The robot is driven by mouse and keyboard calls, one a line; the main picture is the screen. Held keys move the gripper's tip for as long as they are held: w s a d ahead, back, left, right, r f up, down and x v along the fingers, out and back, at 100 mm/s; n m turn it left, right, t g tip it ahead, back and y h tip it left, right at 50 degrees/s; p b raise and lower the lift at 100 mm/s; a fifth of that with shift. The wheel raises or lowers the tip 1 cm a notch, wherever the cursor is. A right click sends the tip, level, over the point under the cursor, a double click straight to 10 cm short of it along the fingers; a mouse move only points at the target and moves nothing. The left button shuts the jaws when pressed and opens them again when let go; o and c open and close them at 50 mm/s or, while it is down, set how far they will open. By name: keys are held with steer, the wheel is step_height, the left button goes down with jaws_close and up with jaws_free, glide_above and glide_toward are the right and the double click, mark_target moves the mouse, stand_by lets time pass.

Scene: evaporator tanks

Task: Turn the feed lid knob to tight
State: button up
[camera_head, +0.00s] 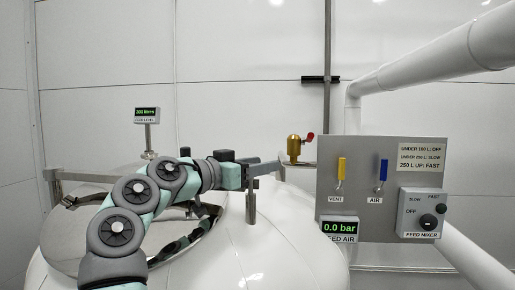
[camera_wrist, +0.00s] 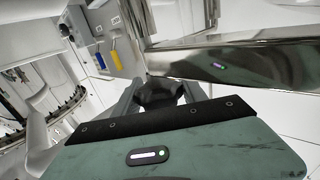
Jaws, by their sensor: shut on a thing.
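The shiny round metal lid (camera_head: 72,240) lies on top of the white tank at the left in the head view, partly hidden behind my arm. My gripper (camera_head: 265,168) is at the lid's right side, above a short grey post (camera_head: 251,205). In the wrist view my gripper (camera_wrist: 160,92) has its two grey fingers on either side of a dark knob (camera_wrist: 158,96), and is shut on it. The knob's lower part is hidden by the gripper body. In the head view the knob cannot be told apart from the gripper. No tight mark is readable.
A grey panel (camera_head: 365,152) at the right carries a yellow VENT lever (camera_head: 342,169), a blue AIR lever (camera_head: 382,171) and a mixer switch (camera_head: 428,221). The display (camera_head: 340,228) reads 0.0 bar. A brass valve (camera_head: 294,148) stands behind my gripper. A metal band (camera_wrist: 245,62) is close in the wrist view.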

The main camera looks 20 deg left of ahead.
steer(key=shift+r+m+g+h+p, duration=0.2)
steer(key=shift+m+g+h+p, duration=0.15)
steer(key=shift+h+p, duration=0.4)
steer(key=shift+d+f+m+g+h+p, duration=0.15)
steer(key=shift+f+m+g+h+p, duration=0.15)
steer(key=shift+p, duration=0.45)
steer(key=shift+f, duration=0.1)
steer(key=o, duration=1.3)
steer(key=shift+o, duration=0.2)
steer(key=b+v, duration=0.3)
steer(key=v, duration=0.7)
steer(key=shift+s+a, duration=0.2)
steer(key=shift+s, duration=0.15)
